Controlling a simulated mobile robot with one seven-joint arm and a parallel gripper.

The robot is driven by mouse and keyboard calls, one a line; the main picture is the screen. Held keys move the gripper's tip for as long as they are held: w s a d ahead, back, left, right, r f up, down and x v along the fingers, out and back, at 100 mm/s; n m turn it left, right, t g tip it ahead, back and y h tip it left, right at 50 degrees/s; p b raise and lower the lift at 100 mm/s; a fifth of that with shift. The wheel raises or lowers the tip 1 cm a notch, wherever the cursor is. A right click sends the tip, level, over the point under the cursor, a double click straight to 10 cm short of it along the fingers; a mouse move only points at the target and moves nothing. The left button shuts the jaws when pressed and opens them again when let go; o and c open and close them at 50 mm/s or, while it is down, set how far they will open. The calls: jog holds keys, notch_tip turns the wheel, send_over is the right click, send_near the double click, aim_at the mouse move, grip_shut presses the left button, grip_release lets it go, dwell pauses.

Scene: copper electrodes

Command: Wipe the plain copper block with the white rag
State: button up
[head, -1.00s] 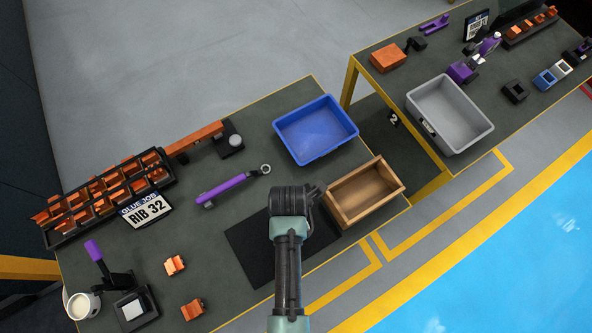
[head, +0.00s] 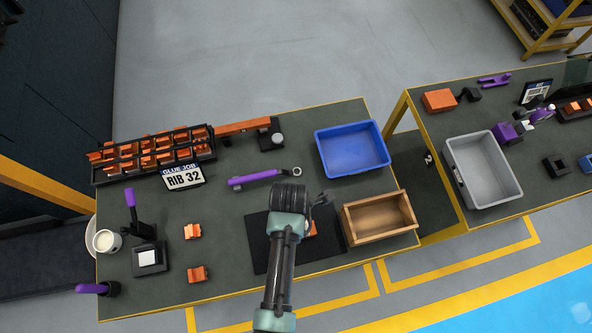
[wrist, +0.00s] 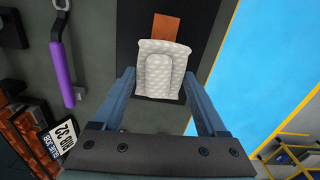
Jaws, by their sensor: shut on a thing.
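My gripper (wrist: 160,78) is shut on the white rag (wrist: 163,62), a quilted, folded pad held between the two blue-grey fingers. In the head view, my gripper (head: 320,199) is over the black mat, and the rag cannot be made out there. A plain-looking copper block (wrist: 164,27) shows just beyond the rag in the wrist view, partly covered by it. Whether they touch, I cannot tell. In the head view, a small part of the block (head: 312,229) shows beside my arm on the black mat (head: 264,222).
A wooden box (head: 352,233) stands right of the mat, and a blue bin (head: 352,150) stands behind it. A purple-handled wrench (head: 255,178) lies left of the bin. Two copper pieces (head: 192,231) lie at left. A grey bin (head: 485,175) is on the right table.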

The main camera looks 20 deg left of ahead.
jog(key=shift+d+r+p, duration=0.1)
jog(key=shift+r+p, duration=0.6)
jog(key=shift+r, duration=0.35)
